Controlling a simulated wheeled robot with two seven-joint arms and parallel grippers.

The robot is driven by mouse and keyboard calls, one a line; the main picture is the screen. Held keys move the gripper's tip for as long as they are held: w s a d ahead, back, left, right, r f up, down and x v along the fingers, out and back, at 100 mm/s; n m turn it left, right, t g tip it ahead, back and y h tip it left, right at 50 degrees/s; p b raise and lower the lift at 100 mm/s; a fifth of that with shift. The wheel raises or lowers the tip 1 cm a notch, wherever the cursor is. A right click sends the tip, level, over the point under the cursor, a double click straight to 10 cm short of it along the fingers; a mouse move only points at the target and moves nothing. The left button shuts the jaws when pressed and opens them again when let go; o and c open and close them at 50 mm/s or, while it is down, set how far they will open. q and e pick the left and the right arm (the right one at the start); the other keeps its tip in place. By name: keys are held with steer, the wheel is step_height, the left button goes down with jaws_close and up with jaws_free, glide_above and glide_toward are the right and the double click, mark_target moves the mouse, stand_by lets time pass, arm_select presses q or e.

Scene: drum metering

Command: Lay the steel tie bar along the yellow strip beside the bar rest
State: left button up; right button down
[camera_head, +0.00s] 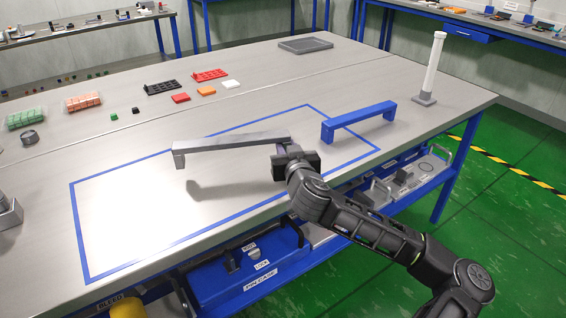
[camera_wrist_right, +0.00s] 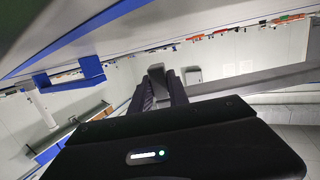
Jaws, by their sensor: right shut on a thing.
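The steel tie bar (camera_head: 230,143) is a long grey bar with a turned-down left end. My right gripper (camera_head: 290,153) is shut on it near its right end. The bar is held above the table, and its shadow falls on the tabletop below. In the right wrist view, the fingers (camera_wrist_right: 160,85) are closed, with the grey bar (camera_wrist_right: 245,80) stretching to the right. A blue bridge-shaped piece (camera_head: 358,117) stands to the right of the bar; I cannot tell whether it is the bar rest. I see no yellow strip on the table. My left gripper is not in view.
A blue tape outline (camera_head: 150,262) frames a mostly clear area of the table. Red, orange, white and black pieces and a red tray (camera_head: 210,75) lie behind it. A white post (camera_head: 432,65) stands at the right.

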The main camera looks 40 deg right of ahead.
steer(key=shift+r, duration=0.1)
steer(key=shift+f+b, duration=0.6)
steer(key=shift+f, duration=1.5)
steer(key=c, duration=1.3)
jaws_free()
steer(key=shift+f, duration=0.1)
steer(key=shift+o, duration=0.2)
steer(key=shift+s, duration=0.1)
